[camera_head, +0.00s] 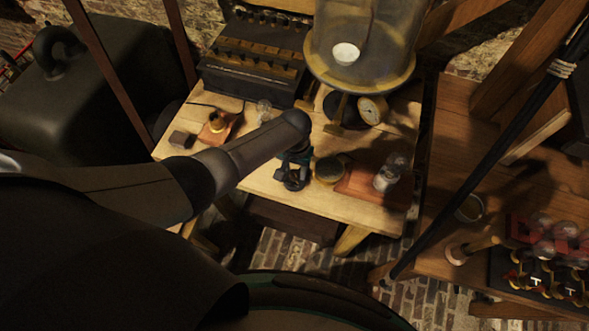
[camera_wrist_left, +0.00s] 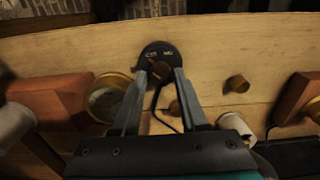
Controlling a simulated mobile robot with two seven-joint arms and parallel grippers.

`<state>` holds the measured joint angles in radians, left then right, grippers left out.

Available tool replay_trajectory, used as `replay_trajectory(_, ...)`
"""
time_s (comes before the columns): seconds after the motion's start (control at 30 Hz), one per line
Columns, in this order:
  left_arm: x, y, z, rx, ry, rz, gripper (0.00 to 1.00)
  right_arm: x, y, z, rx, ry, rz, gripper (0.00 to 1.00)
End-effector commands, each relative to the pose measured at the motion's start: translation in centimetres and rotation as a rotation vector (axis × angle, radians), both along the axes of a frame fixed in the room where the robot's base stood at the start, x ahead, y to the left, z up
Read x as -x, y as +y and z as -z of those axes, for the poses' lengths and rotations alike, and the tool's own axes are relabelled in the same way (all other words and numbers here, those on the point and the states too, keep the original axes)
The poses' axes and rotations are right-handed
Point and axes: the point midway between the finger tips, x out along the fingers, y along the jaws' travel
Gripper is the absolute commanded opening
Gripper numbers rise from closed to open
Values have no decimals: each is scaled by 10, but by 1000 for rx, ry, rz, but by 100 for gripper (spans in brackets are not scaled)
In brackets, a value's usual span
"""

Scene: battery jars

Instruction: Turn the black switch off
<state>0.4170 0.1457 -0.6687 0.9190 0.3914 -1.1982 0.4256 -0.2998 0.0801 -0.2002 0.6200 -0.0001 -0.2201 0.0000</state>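The black switch (camera_wrist_left: 160,50) is a round black disc with pale lettering and a dark knob, on the wooden table near its edge. In the left wrist view it lies straight ahead of my left gripper (camera_wrist_left: 161,75). The two fingers are apart, one on each side of the knob; I cannot tell whether they touch it. In the head view my left gripper (camera_head: 293,174) points down at the table's front part, and the arm and gripper largely hide the switch. The lettering is too small to read surely. My right gripper is not in view.
A round brass-rimmed piece (camera_head: 328,169) stands close right of the gripper, beside a red-brown board (camera_head: 362,186) with a glass jar (camera_head: 390,172). A glass dome (camera_head: 365,40) and gauge (camera_head: 372,110) stand behind. A dark slotted box (camera_head: 255,60) is at the back left.

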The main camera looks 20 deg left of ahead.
Motion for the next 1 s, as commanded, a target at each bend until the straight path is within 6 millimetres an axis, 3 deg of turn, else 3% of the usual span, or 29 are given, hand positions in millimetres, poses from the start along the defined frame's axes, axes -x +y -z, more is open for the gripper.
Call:
replay_trajectory(0.2,0,0,0,-1,1,1,66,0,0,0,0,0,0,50)
replay_trajectory(0.57,0,1,-7,0,0,2,66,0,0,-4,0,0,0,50)
replay_trajectory(1.0,0,1,-81,0,-1,3,66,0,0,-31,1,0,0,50)
